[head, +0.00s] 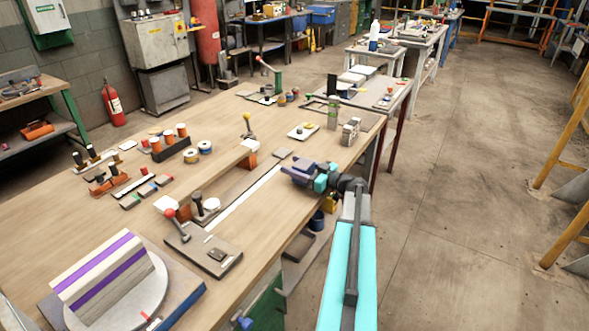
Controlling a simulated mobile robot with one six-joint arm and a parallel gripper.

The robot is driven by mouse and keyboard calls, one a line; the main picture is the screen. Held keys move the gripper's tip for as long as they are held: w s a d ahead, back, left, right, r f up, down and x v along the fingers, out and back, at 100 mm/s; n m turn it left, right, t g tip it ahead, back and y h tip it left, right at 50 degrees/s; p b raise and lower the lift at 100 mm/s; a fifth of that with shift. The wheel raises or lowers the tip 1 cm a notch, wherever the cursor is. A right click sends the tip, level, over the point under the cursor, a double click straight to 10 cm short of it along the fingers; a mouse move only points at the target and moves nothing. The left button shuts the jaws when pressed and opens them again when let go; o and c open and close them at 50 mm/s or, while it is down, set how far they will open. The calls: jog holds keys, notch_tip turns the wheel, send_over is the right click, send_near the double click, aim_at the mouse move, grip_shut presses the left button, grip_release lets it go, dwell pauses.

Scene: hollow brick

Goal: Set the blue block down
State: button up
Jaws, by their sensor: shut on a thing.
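My gripper (290,170) is dark purple-blue and reaches left from the cyan arm, over the right edge of the long wooden workbench (345,144). It is shut on the blue block, which is small here and hard to tell apart from the dark jaws. I cannot tell how far the jaws are above the bench top. No other blue block shows clearly on the bench.
A grey fixture with a red-knobbed lever (171,214) and a long pale strip (248,199) lie left of my gripper. A striped block (108,272) stands on a round plate at front left. Orange-and-white spools (168,139) stand farther back.

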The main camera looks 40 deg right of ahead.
aim_at(311, 175)
jog(key=shift+f, duration=0.75)
jog(key=shift+f, duration=0.2)
jog(key=o, duration=1.2)
jog(key=shift+c, duration=0.2)
jog(key=shift+r, duration=0.2)
jog(key=b+v, duration=0.2)
jog(key=v, duration=0.8)
jog(key=shift+s+f, duration=0.1)
jog(key=shift+s, duration=0.05)
jog(key=shift+b+v, duration=0.3)
jog(key=shift+v, duration=0.6)
jog(key=shift+o, duration=0.6)
